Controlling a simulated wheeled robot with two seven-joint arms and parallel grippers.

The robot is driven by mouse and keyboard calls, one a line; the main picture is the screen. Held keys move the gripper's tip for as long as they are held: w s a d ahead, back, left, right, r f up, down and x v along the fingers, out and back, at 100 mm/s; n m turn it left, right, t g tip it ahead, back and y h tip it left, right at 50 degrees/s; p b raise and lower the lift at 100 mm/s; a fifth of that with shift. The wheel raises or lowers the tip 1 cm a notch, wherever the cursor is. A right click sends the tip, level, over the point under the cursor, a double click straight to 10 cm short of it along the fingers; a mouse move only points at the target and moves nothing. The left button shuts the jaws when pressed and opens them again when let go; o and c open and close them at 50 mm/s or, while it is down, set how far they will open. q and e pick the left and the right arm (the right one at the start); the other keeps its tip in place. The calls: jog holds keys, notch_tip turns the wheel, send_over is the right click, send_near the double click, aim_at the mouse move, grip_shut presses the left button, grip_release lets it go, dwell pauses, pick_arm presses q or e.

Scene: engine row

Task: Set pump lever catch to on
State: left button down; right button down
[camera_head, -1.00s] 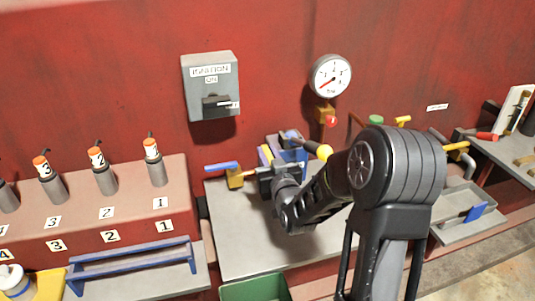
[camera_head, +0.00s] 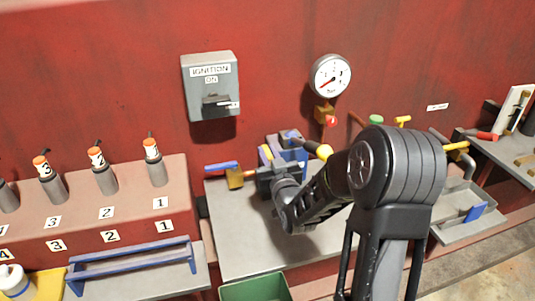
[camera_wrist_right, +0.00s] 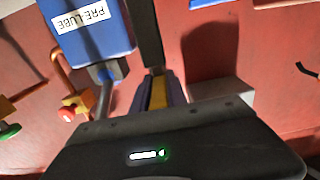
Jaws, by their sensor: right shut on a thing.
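In the right wrist view the blue box (camera_wrist_right: 85,25) carries a PRE LUBE label. My right gripper (camera_head: 268,180) is at the pump's front left. It is shut on a narrow yellow piece (camera_wrist_right: 158,92), apparently the lever catch, at the foot of a dark upright bar (camera_wrist_right: 145,35). Its fingertips are largely hidden, and I cannot read the catch's setting. My left gripper is not in view.
A yellow block with a blue handle (camera_head: 235,175) stands just left of my right gripper. An ignition box (camera_head: 210,85) and a gauge (camera_head: 330,78) are on the red wall. A green bin (camera_head: 255,289) is in front. Numbered cylinders (camera_head: 105,178) stand at left.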

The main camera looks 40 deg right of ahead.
dwell(0.4)
jog(key=n+y+b, duration=0.1)
jog(key=y+b, duration=0.1)
jog(key=d+n+t+y+b, duration=0.1)
jog(key=n+y+b, duration=0.1)
jog(key=b, duration=0.1)
jog(key=shift+f+y+b, duration=0.1)
jog(key=shift+y+b, duration=0.2)
jog(key=shift+b, duration=0.05)
jog(key=shift+r+n+y+b, duration=0.2)
jog(key=shift+n+y+b, duration=0.15)
jog(key=shift+n+y, duration=0.65)
jog(key=c, duration=1.3)
grip_release()
jog(key=shift+m, duration=0.3)
jog(key=shift+s+f, duration=0.1)
jog(key=shift+s, duration=0.1)
